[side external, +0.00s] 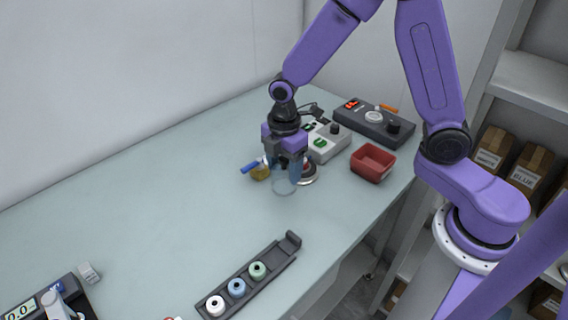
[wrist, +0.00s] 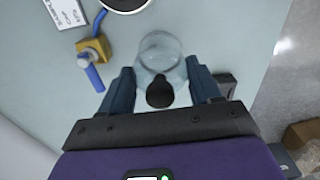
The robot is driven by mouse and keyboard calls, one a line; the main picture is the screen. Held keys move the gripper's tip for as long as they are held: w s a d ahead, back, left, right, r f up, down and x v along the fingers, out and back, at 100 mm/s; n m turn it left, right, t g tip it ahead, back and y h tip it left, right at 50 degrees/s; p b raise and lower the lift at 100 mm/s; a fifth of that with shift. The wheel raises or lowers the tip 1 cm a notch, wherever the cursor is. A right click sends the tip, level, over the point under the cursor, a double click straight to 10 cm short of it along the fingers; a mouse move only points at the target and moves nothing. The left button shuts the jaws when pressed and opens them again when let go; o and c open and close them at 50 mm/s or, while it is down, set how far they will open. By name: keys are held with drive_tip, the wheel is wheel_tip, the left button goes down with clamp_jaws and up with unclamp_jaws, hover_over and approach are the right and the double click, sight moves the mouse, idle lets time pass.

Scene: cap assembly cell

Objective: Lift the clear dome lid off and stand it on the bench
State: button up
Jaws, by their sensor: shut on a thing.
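The clear dome lid (side external: 284,187) is seen at my gripper's fingertips in the side external view, over the bench (side external: 180,190). In the wrist view the lid (wrist: 160,50) shows as a transparent round dome with a black knob (wrist: 160,93). My gripper (side external: 285,177) points down, its blue fingers either side of the lid, and is shut on it. The fingers also show in the wrist view (wrist: 160,72). I cannot tell whether the lid's rim touches the bench. A round dark-topped, pale-rimmed base (side external: 308,174) stands close beside the lid, partly hidden by my gripper.
A brass block (wrist: 92,48) with a blue-handled tool (wrist: 93,76) is close to the lid. A rack (side external: 272,277) holds three spools in front. The bench at left is clear.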

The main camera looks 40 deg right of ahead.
drive_tip(key=shift+f, duration=0.1)
drive_tip(key=shift+f, duration=0.4)
drive_tip(key=shift+f, duration=0.2)
idle(0.5)
drive_tip(key=shift+f, duration=0.6)
drive_tip(key=shift+f, duration=0.1)
drive_tip(key=shift+f, duration=0.3)
drive_tip(key=shift+f, duration=0.25)
idle(0.8)
drive_tip(key=o, duration=1.2)
